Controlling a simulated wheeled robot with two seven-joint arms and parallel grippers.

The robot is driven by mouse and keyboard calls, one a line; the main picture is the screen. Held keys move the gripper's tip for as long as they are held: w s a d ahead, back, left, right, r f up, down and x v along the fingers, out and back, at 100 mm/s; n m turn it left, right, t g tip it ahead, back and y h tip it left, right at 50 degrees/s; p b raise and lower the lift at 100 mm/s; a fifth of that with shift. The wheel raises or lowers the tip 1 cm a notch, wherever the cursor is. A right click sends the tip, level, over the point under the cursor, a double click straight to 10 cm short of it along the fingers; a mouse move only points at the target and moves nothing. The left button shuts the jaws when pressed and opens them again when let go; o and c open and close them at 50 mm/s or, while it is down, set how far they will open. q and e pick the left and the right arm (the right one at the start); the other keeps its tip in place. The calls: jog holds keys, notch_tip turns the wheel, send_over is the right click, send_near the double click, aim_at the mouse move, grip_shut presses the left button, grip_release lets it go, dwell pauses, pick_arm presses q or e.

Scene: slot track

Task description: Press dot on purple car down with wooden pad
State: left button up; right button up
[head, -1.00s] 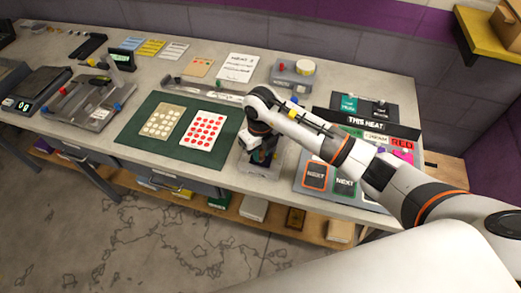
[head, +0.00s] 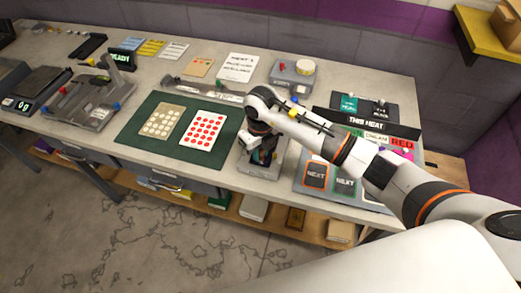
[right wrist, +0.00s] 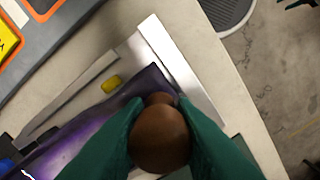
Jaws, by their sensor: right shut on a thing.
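My right gripper (right wrist: 160,125) is shut on the wooden pad (right wrist: 158,138), a brown rounded knob between its green fingers. The purple car (right wrist: 75,140) lies beneath it in the right wrist view, dark purple, running from lower left to upper middle. The pad's lower end is over the car's upper end; I cannot tell whether they touch. No dot shows on the car; the pad and fingers cover part of it. In the head view the right gripper (head: 262,146) is over a grey tray (head: 258,170) at the bench's front. My left gripper is not in view.
A green mat (head: 222,155) with a beige dot card (head: 162,122) and a red dot card (head: 204,128) lies left of the tray. A grey board with labelled squares (head: 315,176) stands to the right. A small yellow block (right wrist: 112,84) lies beside the car.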

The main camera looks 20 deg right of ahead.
jog(key=shift+r+p, duration=2.35)
jog(key=shift+r, duration=1.15)
